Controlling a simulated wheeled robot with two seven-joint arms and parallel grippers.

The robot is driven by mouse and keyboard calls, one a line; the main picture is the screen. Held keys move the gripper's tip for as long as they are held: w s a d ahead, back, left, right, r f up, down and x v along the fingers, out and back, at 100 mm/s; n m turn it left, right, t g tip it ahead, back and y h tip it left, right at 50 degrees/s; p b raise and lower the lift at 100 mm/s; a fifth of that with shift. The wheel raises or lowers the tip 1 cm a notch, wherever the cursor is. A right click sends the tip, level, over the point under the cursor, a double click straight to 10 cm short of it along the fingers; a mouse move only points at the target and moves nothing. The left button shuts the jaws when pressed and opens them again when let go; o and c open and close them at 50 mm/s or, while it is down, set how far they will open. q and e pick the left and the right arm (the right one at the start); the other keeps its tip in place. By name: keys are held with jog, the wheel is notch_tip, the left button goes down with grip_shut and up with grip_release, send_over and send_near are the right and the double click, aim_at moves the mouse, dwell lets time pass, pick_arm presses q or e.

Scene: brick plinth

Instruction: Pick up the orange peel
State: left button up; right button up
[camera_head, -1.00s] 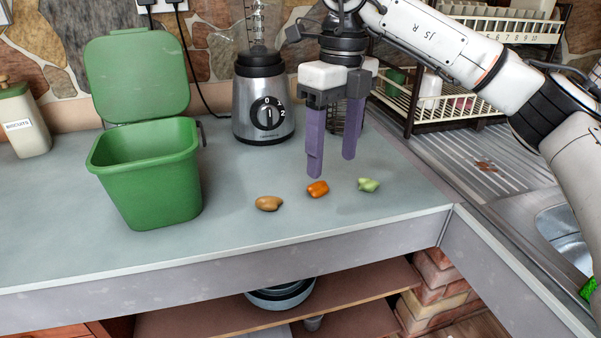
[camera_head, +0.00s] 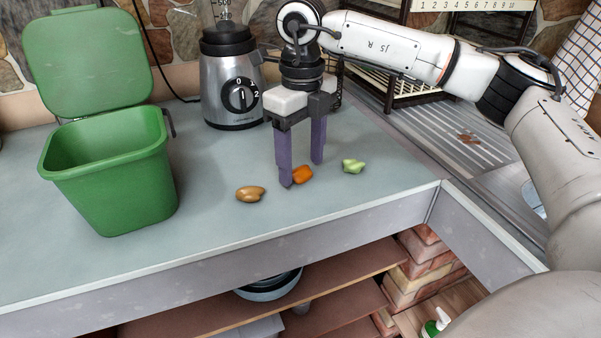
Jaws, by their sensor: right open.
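The orange peel (camera_head: 303,174) is a small orange piece on the grey worktop, between a brown lump and a green scrap. My right gripper (camera_head: 302,174) points down with its two purple fingers apart and nothing held. Its left fingertip is just left of the peel and hides a little of its left edge. Its other finger stands behind and to the right, its tip higher in the picture. I cannot tell whether a finger touches the peel. My left gripper is not in view.
A brown lump (camera_head: 250,194) lies left of the peel and a green scrap (camera_head: 353,166) right of it. A green bin (camera_head: 115,185) with its lid open stands at the left. A blender (camera_head: 231,85) stands behind. The worktop's front edge is close by.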

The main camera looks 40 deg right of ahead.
aim_at(301, 169)
jog(key=shift+f, duration=0.4)
jog(key=c, duration=1.1)
jog(key=shift+o, duration=0.2)
jog(key=shift+r, duration=0.15)
notch_tip(301, 169, up, 10)
